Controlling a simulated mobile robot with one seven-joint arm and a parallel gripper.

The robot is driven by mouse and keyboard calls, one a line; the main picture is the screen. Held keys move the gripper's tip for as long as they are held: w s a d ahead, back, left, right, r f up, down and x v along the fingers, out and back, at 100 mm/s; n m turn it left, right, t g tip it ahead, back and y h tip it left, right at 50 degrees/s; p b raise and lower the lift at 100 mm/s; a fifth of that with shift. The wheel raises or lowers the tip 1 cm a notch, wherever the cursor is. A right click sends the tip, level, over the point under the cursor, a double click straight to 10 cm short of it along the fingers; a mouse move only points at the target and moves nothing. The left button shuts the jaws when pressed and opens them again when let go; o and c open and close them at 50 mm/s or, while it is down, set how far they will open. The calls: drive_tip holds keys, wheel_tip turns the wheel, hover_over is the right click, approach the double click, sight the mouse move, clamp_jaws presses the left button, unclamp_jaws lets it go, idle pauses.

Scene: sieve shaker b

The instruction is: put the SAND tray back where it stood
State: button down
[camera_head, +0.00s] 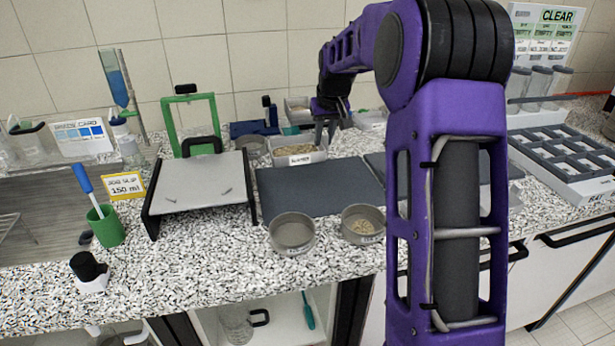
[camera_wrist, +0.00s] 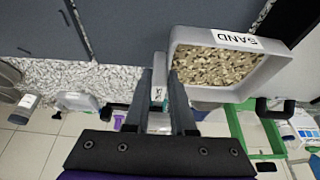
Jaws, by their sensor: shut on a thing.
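The SAND tray (camera_head: 301,160) is a pale grey box with brown grains and a white front label, at the back of the counter behind the dark mat. In the wrist view the tray (camera_wrist: 215,93) shows its SAND label and grains clearly. My gripper (camera_head: 327,125) is at the tray's right side in the head view. In the wrist view my gripper (camera_wrist: 166,85) is shut on the tray's side edge. The fingers hide the exact contact. I cannot tell whether the tray rests on the counter or hangs slightly above it.
The dark mat (camera_head: 320,187) is bare in front of the tray. Two round sieve pans (camera_head: 292,232) (camera_head: 362,223) stand before it. A green frame (camera_head: 187,125) and a grey board (camera_head: 200,183) stand left. Another tray (camera_head: 297,106) is behind. A compartment rack (camera_head: 568,155) stands right.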

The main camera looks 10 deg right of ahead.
sight(323, 144)
drive_tip(key=x, duration=0.4)
drive_tip(key=a+x, duration=0.1)
drive_tip(key=x, duration=0.1)
drive_tip(key=shift+s+a+f, duration=0.1)
drive_tip(key=shift+s+f, duration=0.15)
drive_tip(key=shift+f+b, duration=0.45)
drive_tip(key=shift+f, duration=2.25)
drive_tip(key=shift+f, duration=0.25)
drive_tip(key=c, duration=0.8)
unclamp_jaws()
drive_tip(key=shift+r, duration=0.1)
drive_tip(key=shift+o, duration=0.2)
drive_tip(key=shift+s+r, duration=0.1)
drive_tip(key=shift+r, duration=0.35)
drive_tip(key=v, duration=1.1)
drive_tip(key=shift+s+r+p, duration=0.2)
drive_tip(key=shift+p, duration=0.2)
